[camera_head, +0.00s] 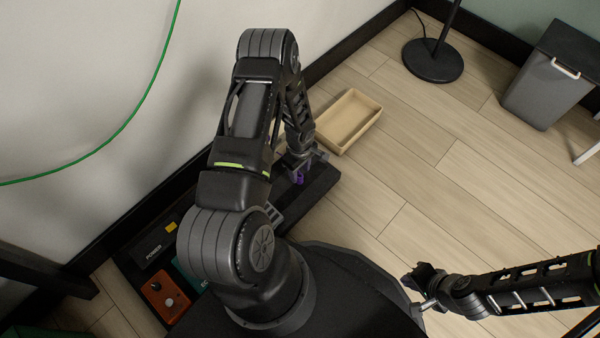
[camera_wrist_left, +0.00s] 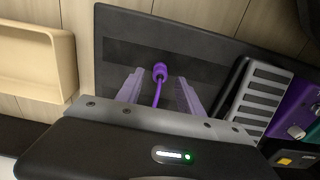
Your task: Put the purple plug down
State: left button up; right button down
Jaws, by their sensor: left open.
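The purple plug (camera_wrist_left: 160,72) with its purple cable lies over a bare part of the black pedal board (camera_wrist_left: 215,40) in the left wrist view. My left gripper (camera_wrist_left: 160,92) is open, its two fingers on either side of the plug with a gap to each. In the head view the left gripper (camera_head: 302,165) is low over the far end of the board, and a small bit of the purple plug (camera_head: 299,178) shows beneath it. My right gripper (camera_head: 418,283) is at the lower right, away from the board; its fingers are too small to read.
A tan open tray (camera_head: 348,122) stands on the floor beside the board's far end. The board carries a black power box (camera_head: 153,245), an orange pedal (camera_head: 165,297) and other pedals, partly hidden by my arm. A grey bin (camera_head: 545,92) and lamp base (camera_head: 433,61) stand farther off.

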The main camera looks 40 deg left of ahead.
aim_at(302, 177)
pick_arm(q)
notch_tip(302, 177, up, 9)
jog(key=p, duration=0.2)
jog(key=shift+d+f, duration=0.1)
jog(key=shift+f, duration=0.05)
dwell(0.6)
jog(key=s+d+r+m+h, duration=0.1)
jog(key=s+d+m, duration=0.3)
jog(key=d, duration=0.5)
jog(key=s+d+r+m+h, duration=0.1)
jog(key=s+d+m, duration=0.3)
jog(key=d, duration=0.5)
jog(key=s+d+r+m+t+h, duration=0.1)
jog(key=s+d+r+m, duration=0.2)
jog(key=s+d+m, duration=0.2)
jog(key=d+m, duration=0.1)
jog(key=d, duration=0.2)
jog(key=shift+d+r+m+h, duration=0.2)
jog(key=shift+d+m+h, duration=0.2)
